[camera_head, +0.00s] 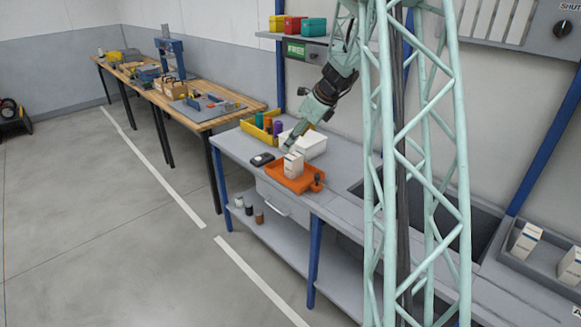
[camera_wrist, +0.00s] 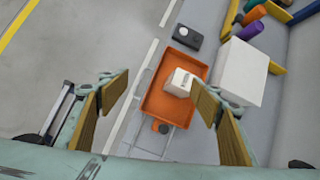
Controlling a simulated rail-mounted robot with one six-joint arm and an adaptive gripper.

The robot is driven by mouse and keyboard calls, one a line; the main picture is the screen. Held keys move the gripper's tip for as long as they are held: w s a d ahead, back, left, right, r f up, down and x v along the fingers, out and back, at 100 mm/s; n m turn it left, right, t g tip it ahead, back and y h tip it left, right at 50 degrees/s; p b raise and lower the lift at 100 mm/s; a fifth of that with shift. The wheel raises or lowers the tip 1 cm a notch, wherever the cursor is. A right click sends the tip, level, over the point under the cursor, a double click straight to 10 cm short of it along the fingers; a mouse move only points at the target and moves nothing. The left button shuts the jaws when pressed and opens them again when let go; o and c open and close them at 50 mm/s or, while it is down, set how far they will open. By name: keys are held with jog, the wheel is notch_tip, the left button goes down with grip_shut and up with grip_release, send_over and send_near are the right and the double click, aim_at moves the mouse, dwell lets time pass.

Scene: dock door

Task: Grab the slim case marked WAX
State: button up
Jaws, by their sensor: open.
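A white box (camera_head: 293,165) with faint print stands in an orange tray (camera_head: 300,185) on the grey bench. It also shows in the wrist view (camera_wrist: 180,82), between my fingers and nearer the right one. More white boxes with printed labels stand in a grey bin at the far right, one of them at its left end (camera_head: 526,241). No WAX mark is legible on any of them, so I cannot tell which is the slim case. My gripper (camera_wrist: 160,84) is open and empty above the orange tray, pointing down at it; it also shows in the head view (camera_head: 290,146).
A dark device (camera_head: 262,159) lies left of the tray. A white container (camera_head: 311,146) and a yellow bin (camera_head: 250,127) with coloured cylinders stand behind it. A small dark and orange item (camera_head: 317,184) is at the tray's near corner. The lower shelf (camera_head: 285,245) holds small jars.

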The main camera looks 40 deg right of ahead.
aim_at(298, 157)
jog(key=w+d+f+m, duration=0.1)
jog(key=d+f+m, duration=0.2)
jog(key=d+f, duration=0.4)
jog(key=shift+w+d+m+h, duration=0.25)
jog(key=shift+w+m+h, duration=0.05)
jog(key=shift+f, duration=0.2)
jog(key=shift+b+x, duration=0.85)
jog(key=shift+x, duration=3.4)
jog(key=shift+w, duration=0.1)
jog(key=shift+b+x, duration=0.7)
jog(key=shift+x, duration=1.8)
jog(key=shift+c, duration=0.7)
jog(key=c, duration=1)
jog(key=shift+r+p, duration=1.5)
jog(key=shift+r, duration=3.45)
